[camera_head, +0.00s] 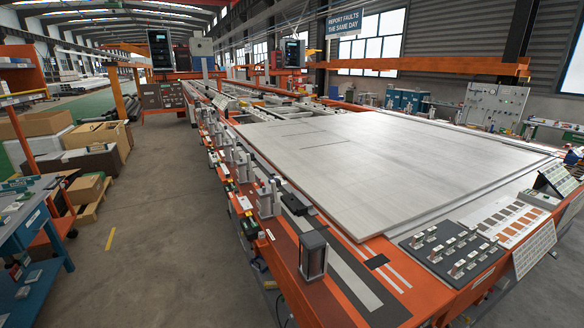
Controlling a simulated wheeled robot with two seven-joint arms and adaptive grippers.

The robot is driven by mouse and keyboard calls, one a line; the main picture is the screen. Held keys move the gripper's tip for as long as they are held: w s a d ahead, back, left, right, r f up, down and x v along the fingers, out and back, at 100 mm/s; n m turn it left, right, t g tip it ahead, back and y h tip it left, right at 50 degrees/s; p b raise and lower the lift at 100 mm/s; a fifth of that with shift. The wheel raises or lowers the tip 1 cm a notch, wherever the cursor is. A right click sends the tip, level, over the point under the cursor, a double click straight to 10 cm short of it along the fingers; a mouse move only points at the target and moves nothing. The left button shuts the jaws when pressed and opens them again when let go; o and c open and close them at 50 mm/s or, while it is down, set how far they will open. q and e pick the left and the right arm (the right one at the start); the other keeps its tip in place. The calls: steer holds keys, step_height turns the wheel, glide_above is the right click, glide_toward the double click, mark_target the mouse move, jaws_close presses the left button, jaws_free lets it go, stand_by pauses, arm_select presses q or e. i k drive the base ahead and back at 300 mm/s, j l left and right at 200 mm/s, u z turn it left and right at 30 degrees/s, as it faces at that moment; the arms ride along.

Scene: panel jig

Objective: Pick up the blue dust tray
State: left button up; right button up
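I cannot clearly make out a blue dust tray in the head view. Blue surfaces show on the workbench (42,240) at the left edge, which has small items on its top and a lower blue shelf (30,283). Whether a tray lies among these items is too small to tell. Neither my left nor my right gripper shows in this view.
A long orange panel jig (285,232) with clamps along its side carries a large grey panel (385,150). A black block with metal clamps (452,245) sits on its near right corner. Cardboard boxes (92,160) stand at left. Grey floor (165,250) between is clear.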

mark_target(260, 262)
steer(key=i+j, duration=0.15)
steer(key=j, duration=0.2)
steer(key=i+j, duration=0.1)
steer(key=j, duration=0.3)
steer(key=i+j, duration=0.15)
steer(key=j, duration=0.2)
steer(key=i+j, duration=0.1)
steer(key=j, duration=0.25)
steer(key=i+j, duration=0.15)
steer(key=j, duration=0.25)
